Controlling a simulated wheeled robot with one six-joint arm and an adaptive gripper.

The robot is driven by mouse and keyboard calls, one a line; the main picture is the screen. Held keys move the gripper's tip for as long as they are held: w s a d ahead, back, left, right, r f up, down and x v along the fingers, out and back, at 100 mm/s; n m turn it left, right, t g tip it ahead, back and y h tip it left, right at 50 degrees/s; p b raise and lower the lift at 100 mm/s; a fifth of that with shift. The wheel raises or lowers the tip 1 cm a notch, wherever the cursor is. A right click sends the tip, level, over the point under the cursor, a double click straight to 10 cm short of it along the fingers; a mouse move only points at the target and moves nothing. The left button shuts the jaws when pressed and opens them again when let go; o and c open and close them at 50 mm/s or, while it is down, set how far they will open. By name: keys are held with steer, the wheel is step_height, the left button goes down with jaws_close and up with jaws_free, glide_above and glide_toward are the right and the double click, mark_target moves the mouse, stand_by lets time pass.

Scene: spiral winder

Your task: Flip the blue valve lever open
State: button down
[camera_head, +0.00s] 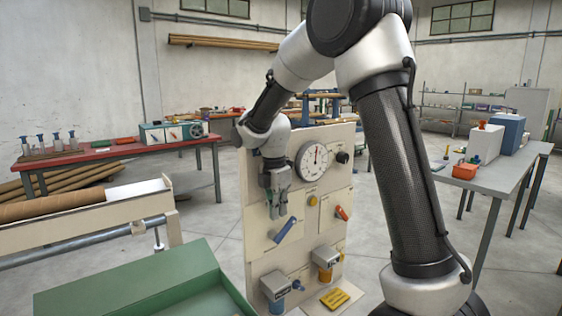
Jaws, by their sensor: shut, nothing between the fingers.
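The blue valve lever (285,230) is on the upright cream panel (258,262), left of the panel's middle. It is tilted, with its upper end to the right. My gripper (279,212) points down in front of the panel, just above the lever's upper end. The gripper is shut and holds nothing. I cannot tell whether its fingertips touch the lever or stay apart from it.
The panel also bears a round gauge (312,161), a black knob (342,157), an orange lever (342,212) and a yellow button (313,200). A green box (130,282) stands at the front left. A grey table (495,180) is at the right.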

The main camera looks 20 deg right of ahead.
step_height(320, 180, up, 21)
steer(key=d, duration=0.1)
steer(key=shift+w+f, duration=0.15)
steer(key=shift+w, duration=0.05)
steer(key=shift+d, duration=0.2)
